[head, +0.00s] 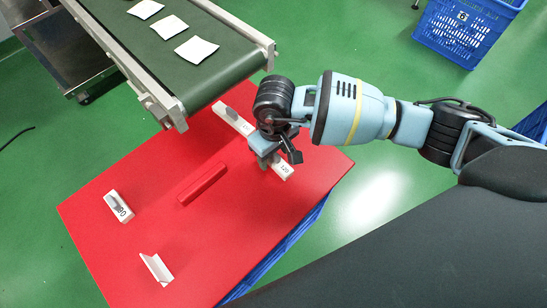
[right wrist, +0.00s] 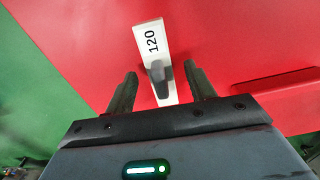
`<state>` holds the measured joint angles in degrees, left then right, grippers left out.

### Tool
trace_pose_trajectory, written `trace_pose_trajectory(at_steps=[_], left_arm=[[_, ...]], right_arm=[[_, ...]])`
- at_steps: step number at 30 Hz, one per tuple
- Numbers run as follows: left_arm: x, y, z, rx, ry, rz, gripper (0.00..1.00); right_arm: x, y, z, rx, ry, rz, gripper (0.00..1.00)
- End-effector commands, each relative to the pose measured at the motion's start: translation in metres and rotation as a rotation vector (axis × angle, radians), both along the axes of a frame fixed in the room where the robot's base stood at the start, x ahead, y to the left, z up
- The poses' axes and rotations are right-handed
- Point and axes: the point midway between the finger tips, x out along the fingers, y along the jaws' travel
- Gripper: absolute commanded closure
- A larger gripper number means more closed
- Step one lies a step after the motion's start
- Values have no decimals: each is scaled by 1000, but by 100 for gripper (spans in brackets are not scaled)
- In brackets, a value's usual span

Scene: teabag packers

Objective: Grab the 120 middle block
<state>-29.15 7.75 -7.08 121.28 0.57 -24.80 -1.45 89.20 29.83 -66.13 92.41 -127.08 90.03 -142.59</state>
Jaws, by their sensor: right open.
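The 120 block (head: 284,170) is white with black digits and lies on the red table near its right edge. In the right wrist view the 120 block (right wrist: 152,45) has a grey handle (right wrist: 160,76) that lies between my fingers. My right gripper (head: 278,155) is over the block and partly hides it in the head view. In the right wrist view my right gripper (right wrist: 160,82) is open, with one finger on each side of the grey handle and gaps visible. My left gripper is not in view.
The red table (head: 215,245) also bears a block marked 80 (head: 118,207), another white block (head: 232,120), a red bar (head: 202,185) and a white angled piece (head: 156,268). A green conveyor (head: 185,62) with white squares stands behind. A blue crate (head: 462,35) is at the back right.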

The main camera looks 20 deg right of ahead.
Motion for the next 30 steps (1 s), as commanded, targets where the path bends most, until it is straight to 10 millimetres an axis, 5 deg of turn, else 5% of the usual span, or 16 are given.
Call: trace_pose_trajectory(at_steps=[12,20,30], left_arm=[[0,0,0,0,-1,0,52],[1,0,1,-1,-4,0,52],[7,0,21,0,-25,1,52]], right_arm=[[0,0,1,0,-1,0,95],[0,0,4,-1,-1,0,95],[1,0,61,0,-6,0,95]])
